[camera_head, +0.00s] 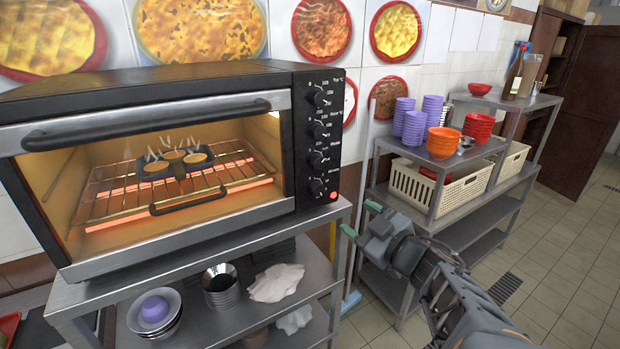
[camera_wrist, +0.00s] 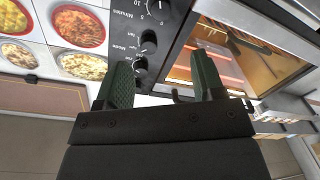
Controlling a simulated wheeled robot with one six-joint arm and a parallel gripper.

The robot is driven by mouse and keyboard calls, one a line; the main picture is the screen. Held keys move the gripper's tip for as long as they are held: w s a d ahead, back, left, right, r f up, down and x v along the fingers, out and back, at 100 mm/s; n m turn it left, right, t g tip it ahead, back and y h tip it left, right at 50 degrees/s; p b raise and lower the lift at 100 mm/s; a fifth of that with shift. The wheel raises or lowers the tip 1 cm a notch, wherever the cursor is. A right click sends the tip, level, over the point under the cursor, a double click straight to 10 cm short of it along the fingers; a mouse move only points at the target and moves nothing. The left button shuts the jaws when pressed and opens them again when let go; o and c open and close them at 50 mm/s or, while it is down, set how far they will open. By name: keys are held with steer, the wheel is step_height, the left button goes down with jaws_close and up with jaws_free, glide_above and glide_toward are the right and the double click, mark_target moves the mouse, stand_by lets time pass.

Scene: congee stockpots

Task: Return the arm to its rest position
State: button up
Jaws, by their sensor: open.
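My gripper (camera_head: 361,219) is open, with nothing between its green-tipped fingers, to the right of the oven in the head view. In the wrist view my gripper (camera_wrist: 163,82) shows its two dark green fingers apart, with the oven's knob panel and window beyond them. The toaster oven (camera_head: 316,140) stands on a steel rack. Its glass door is shut and its inside glows orange. Steaming items in a dark tray (camera_head: 178,164) sit on the wire shelf inside.
A steel shelf (camera_head: 440,225) at the right holds stacked purple cups (camera_head: 415,127), orange and red bowls and a cream basket (camera_head: 437,188). The rack below the oven holds bowls (camera_head: 221,286) and a crumpled cloth (camera_head: 277,282). Tiled floor (camera_head: 560,240) is clear at the right.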

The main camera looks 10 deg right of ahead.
steer(key=s+d+f+m+g+h, duration=0.4)
steer(key=d+f+m+g+h, duration=0.35)
steer(key=d+m+h, duration=0.35)
steer(key=s+a+f+g+y, duration=0.2)
steer(key=s+a, duration=0.1)
steer(key=a, duration=0.5)
steer(key=s+a+f+n+g+y, duration=0.1)
steer(key=s+a+f+g+y, duration=0.1)
steer(key=a, duration=0.6)
steer(key=shift+s+g+y, duration=0.3)
steer(key=shift+s+g, duration=0.05)
steer(key=shift+s, duration=0.4)
